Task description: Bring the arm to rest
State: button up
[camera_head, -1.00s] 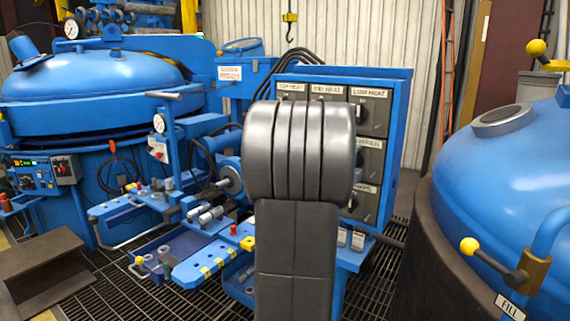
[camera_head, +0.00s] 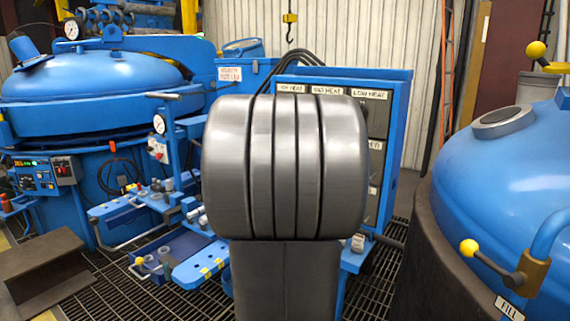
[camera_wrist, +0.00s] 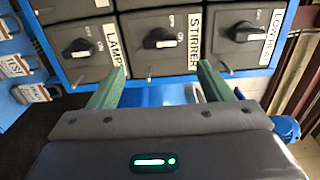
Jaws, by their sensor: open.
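My gripper (camera_wrist: 160,80) shows in the wrist view with its two green fingers apart and nothing between them. It is in front of a blue control panel (camera_head: 398,100) with dark switch boxes. In the wrist view, the boxes carry black rotary knobs, among them the LAMP knob (camera_wrist: 82,47) and the STIRRER knob (camera_wrist: 160,38). The LOW HEAT knob (camera_wrist: 243,32) is at the right. The fingertips appear just below the boxes in the picture, and I cannot tell the distance. In the head view my own grey arm hides the gripper and much of the panel.
Tags on padlocks (camera_wrist: 35,93) hang at the left in the wrist view. A large blue domed furnace (camera_head: 95,75) stands at the left in the head view. A blue domed vessel (camera_head: 500,170) with yellow-knobbed handles stands close at the right. Grating (camera_head: 110,290) covers the floor.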

jog(key=w+d+n+p, duration=0.5)
jog(key=w+n+p, duration=0.3)
jog(key=n+p, duration=1)
jog(key=shift+r+p, duration=0.25)
jog(key=shift+p, duration=0.05)
dwell(0.8)
dwell(0.5)
